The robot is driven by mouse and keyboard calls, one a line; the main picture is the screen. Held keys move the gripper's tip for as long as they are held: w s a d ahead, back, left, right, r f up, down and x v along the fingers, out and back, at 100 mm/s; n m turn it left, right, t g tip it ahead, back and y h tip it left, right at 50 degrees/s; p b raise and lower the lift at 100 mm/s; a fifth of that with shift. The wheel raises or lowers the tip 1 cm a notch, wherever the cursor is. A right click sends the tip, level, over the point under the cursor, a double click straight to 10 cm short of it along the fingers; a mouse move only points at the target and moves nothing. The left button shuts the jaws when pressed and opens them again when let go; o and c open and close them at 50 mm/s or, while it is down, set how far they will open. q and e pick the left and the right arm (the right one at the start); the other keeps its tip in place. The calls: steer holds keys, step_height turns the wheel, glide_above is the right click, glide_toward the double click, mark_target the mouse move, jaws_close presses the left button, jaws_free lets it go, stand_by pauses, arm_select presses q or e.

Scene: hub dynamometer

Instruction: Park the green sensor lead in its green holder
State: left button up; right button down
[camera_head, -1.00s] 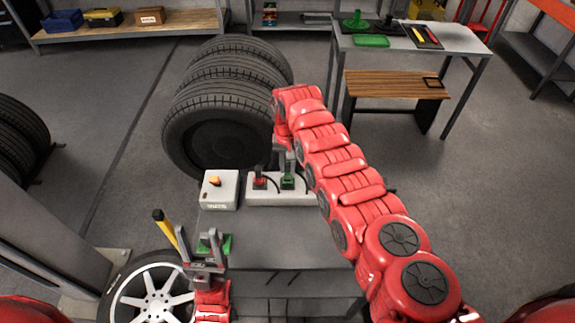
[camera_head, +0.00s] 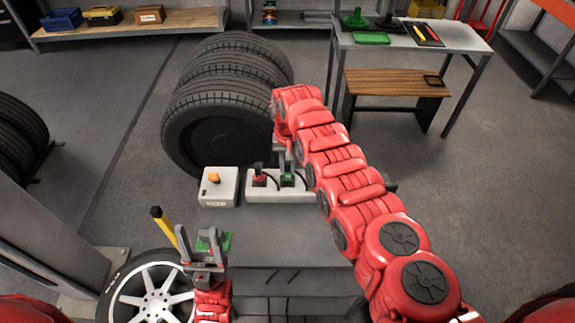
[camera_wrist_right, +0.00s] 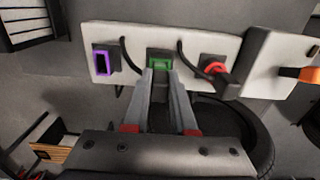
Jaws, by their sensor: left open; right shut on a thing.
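The green sensor lead's plug (camera_head: 287,180) is at the green-framed socket (camera_wrist_right: 159,57) of the white panel (camera_head: 262,194). My right gripper (camera_wrist_right: 163,75) is shut on its dark body; I cannot tell whether it is fully seated. A black cable (camera_wrist_right: 134,67) curves from the panel to it. In the head view my right arm partly hides the gripper. A green block (camera_head: 222,238), which may be the green holder, sits on the grey bench behind my left gripper (camera_head: 202,246). That gripper is open and empty, and partly covers the block.
A red plug (camera_head: 259,172) sits on the panel left of the green one. A purple-framed socket (camera_wrist_right: 103,60) shows in the wrist view. A white box (camera_head: 219,190) with an orange knob stands left of the panel. Tyres (camera_head: 215,120) stand behind. The bench middle (camera_head: 270,232) is clear.

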steer(key=shift+f, duration=0.2)
steer(key=shift+f+b, duration=0.5)
steer(key=shift+b, duration=0.1)
steer(key=c, duration=0.7)
jaws_free()
steer(key=shift+o, duration=0.2)
steer(key=shift+r, duration=0.15)
